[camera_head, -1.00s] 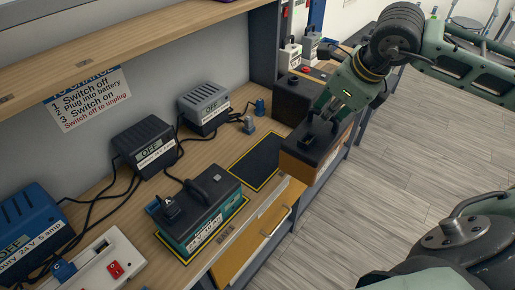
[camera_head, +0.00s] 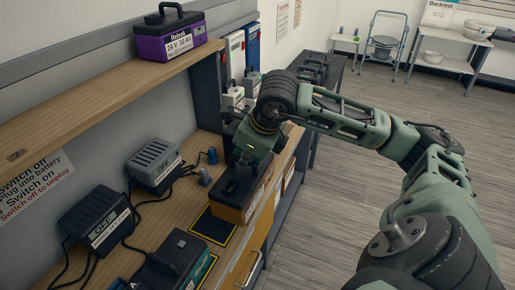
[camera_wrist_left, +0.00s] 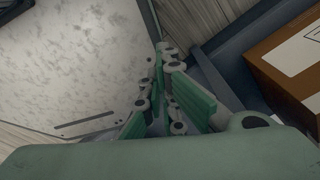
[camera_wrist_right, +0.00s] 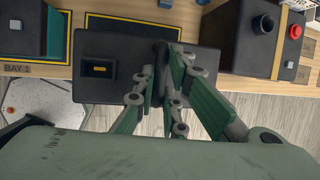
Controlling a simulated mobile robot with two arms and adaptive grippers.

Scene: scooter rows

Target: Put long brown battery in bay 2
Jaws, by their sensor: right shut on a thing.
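The long brown battery (camera_head: 230,213) has a black lid and a label on its side. My right gripper (camera_head: 252,150) is shut on its black handle. In the right wrist view the lid (camera_wrist_right: 105,85) fills the space below the fingers (camera_wrist_right: 165,75) and overlaps the bench's front edge. A black, yellow-edged bay mat (camera_head: 212,226), apparently bay 2, lies beside the battery; the lid partly covers it in the right wrist view (camera_wrist_right: 130,27). Height above the bench is unclear. My left gripper (camera_wrist_left: 163,52) shows only in its wrist view, fingertips together, apparently empty.
A green-sided battery (camera_head: 172,262) stands to the left, by the BAY 1 label (camera_wrist_right: 18,68). Grey chargers (camera_head: 155,165) with cables stand behind. A dark battery with a red knob (camera_wrist_right: 255,35) stands right of the held one. The shelf overhead bears a purple battery (camera_head: 170,38).

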